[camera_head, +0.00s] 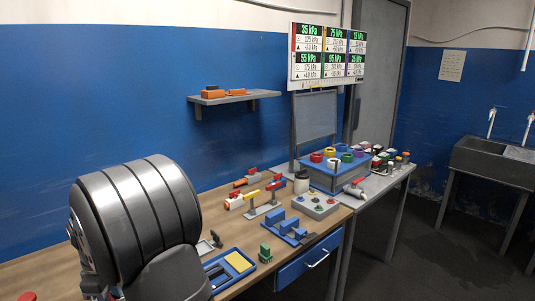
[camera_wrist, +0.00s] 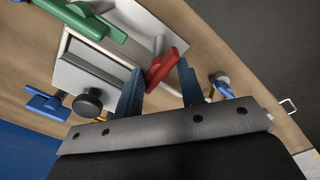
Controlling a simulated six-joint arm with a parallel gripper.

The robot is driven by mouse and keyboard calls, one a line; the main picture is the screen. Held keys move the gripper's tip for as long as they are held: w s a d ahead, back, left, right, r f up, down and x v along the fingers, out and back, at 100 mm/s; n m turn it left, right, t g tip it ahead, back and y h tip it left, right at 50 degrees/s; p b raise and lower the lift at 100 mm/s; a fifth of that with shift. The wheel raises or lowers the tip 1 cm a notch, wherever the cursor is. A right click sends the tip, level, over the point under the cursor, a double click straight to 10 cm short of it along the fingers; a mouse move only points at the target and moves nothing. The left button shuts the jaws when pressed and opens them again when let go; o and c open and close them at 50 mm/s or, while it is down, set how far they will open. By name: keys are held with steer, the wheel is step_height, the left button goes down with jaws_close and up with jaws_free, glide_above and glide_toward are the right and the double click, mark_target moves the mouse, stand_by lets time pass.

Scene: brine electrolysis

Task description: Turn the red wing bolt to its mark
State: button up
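The red wing bolt (camera_wrist: 160,66) shows in the wrist view, tilted, by the edge of a pale grey plate (camera_wrist: 120,55). My gripper (camera_wrist: 161,76) is open, its two blue-grey fingers well apart. The red wing lies in the picture between the fingertips, nearer the left finger; I cannot tell whether they touch. No mark for the bolt can be made out. In the head view my arm fills the lower left, and my gripper and the bolt cannot be made out there.
In the wrist view a green handle (camera_wrist: 82,18), a blue wing handle (camera_wrist: 47,103) and a black knob (camera_wrist: 90,103) are left of the bolt; a small blue-topped part (camera_wrist: 222,86) is right. The head view shows a blue tray (camera_head: 211,268) and blue block fixture (camera_head: 284,226) on the bench.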

steer(key=shift+c, duration=0.4)
steer(key=shift+r, duration=0.15)
steer(key=r+m, duration=0.1)
steer(key=r, duration=0.1)
steer(key=r+m, duration=0.2)
steer(key=r, duration=0.1)
steer(key=r+m, duration=0.2)
steer(key=r, duration=0.1)
steer(key=shift+w+a+r, duration=0.25)
steer(key=shift+w+a, duration=0.05)
steer(key=shift+a, duration=0.05)
step_height(320, 180, up, 8)
steer(key=m, duration=0.5)
steer(key=f, duration=1.7)
steer(key=shift+s+d, duration=0.3)
steer(key=shift+d, duration=0.05)
